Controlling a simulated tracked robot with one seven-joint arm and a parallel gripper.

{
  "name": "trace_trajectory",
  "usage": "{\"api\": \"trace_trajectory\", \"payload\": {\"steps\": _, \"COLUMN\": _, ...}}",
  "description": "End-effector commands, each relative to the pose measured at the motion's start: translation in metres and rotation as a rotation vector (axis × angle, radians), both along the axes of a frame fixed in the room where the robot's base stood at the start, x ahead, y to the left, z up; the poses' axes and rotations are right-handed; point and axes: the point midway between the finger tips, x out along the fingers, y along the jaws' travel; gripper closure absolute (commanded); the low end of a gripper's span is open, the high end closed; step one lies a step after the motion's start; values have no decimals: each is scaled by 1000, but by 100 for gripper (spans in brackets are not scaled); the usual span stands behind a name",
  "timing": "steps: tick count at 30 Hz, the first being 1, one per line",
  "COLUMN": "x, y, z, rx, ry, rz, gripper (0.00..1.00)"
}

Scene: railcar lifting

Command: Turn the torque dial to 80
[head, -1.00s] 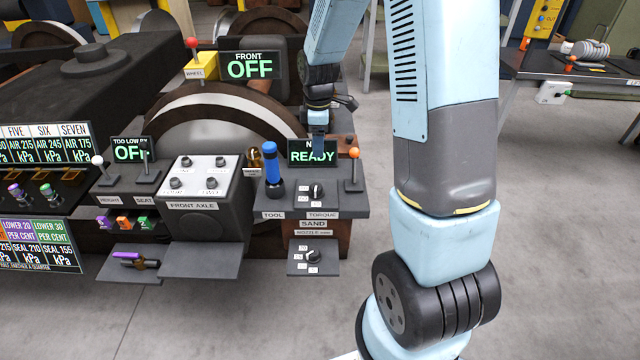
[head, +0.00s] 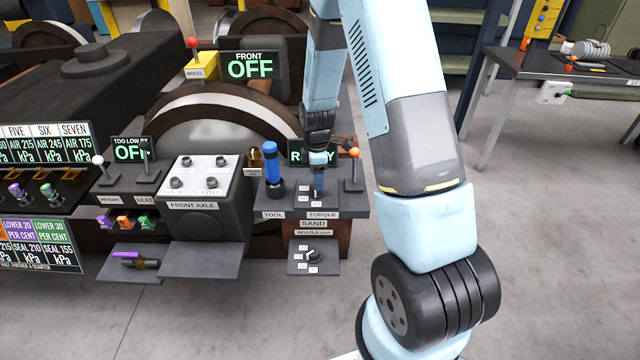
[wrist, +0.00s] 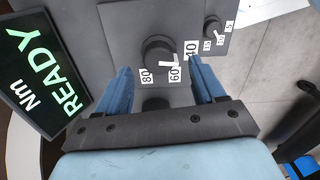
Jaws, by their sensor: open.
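The torque dial (wrist: 158,50) is a dark round knob on a grey panel in the wrist view. Its white pointer mark is turned toward the 60 label (wrist: 174,74). The 80 label (wrist: 146,76) and the 40 label (wrist: 191,49) are on either side of that. My gripper (wrist: 160,68) is open, with one blue finger to each side of the dial's near part; I cannot tell whether they touch it. In the head view my gripper (head: 318,186) points down over the dial, largely hiding it. The TORQUE label (head: 323,215) is in front.
A READY display (wrist: 45,75) stands close beside my gripper. A blue-handled tool (head: 272,168) stands to the left, and an orange-topped lever (head: 354,153) to the right. A second, smaller dial (wrist: 212,28) is on a lower shelf.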

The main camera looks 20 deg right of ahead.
Motion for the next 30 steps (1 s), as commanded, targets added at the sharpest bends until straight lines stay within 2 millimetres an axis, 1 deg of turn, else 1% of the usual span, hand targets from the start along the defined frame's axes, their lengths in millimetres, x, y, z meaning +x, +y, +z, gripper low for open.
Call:
{"api": "trace_trajectory", "payload": {"steps": 1, "x": 0, "y": 0, "z": -8, "rx": -1, "ry": 2, "rz": 0, "gripper": 31}}
{"api": "trace_trajectory", "payload": {"steps": 3, "x": -1, "y": 0, "z": -17, "rx": 0, "ry": 2, "rz": -1, "gripper": 31}}
{"api": "trace_trajectory", "payload": {"steps": 9, "x": 0, "y": 0, "z": -33, "rx": 0, "ry": 0, "rz": 0, "gripper": 31}}
{"api": "trace_trajectory", "payload": {"steps": 14, "x": 0, "y": 0, "z": -37, "rx": 0, "ry": -1, "rz": -1, "gripper": 31}}
{"api": "trace_trajectory", "payload": {"steps": 21, "x": 0, "y": 0, "z": -37, "rx": 0, "ry": -1, "rz": -1, "gripper": 32}}
{"api": "trace_trajectory", "payload": {"steps": 30, "x": 0, "y": 0, "z": -37, "rx": 0, "ry": -1, "rz": -2, "gripper": 61}}
